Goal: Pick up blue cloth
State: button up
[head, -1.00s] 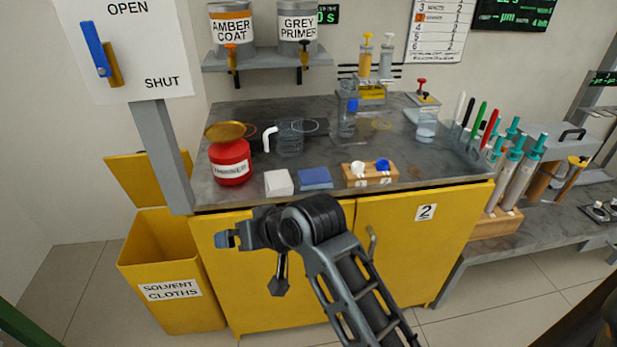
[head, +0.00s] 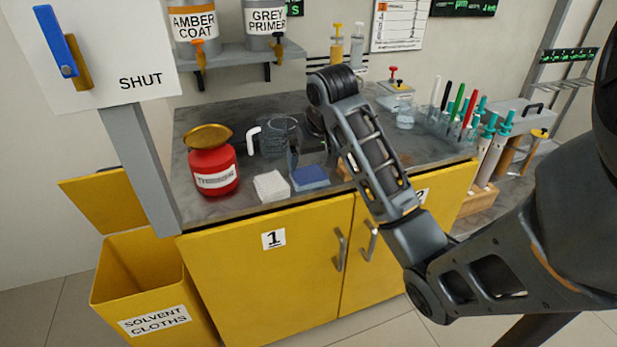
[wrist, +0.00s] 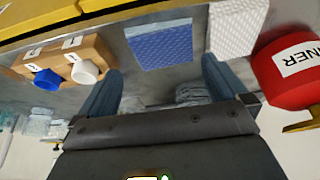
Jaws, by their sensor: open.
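The blue cloth (head: 309,178) lies folded flat near the front edge of the grey bench top, right of a white cloth (head: 271,186). In the wrist view the blue cloth (wrist: 160,46) shows its quilted face, ahead of and between my fingers. My gripper (wrist: 160,85) is open and empty, with one blue-grey finger on each side. It does not touch the cloth. In the head view my arm hides most of the gripper; a dark finger (head: 293,158) shows just behind the cloth.
A red thinner can (head: 212,165) stands left of the cloths. A clear jug (head: 280,135) is behind. A wooden block (wrist: 72,58) with blue and white caps is beside the blue cloth. A yellow solvent cloths bin (head: 140,262) stands on the floor at left.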

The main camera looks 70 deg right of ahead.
aim_at(308, 172)
jog(key=shift+x, duration=2.65)
jog(key=shift+a, duration=0.15)
jog(key=c, duration=0.8)
jog(key=shift+w+r, duration=0.1)
jog(key=shift+r, duration=0.5)
notch_tip(308, 172, up, 3)
jog(key=shift+f, duration=0.2)
jog(key=s+d+r, duration=0.3)
jog(key=s+d, duration=0.1)
jog(key=s+d+r, duration=0.4)
jog(key=shift+s+d+r+p, duration=0.1)
jog(key=shift+s+d+p, duration=0.1)
jog(key=shift+p, duration=0.2)
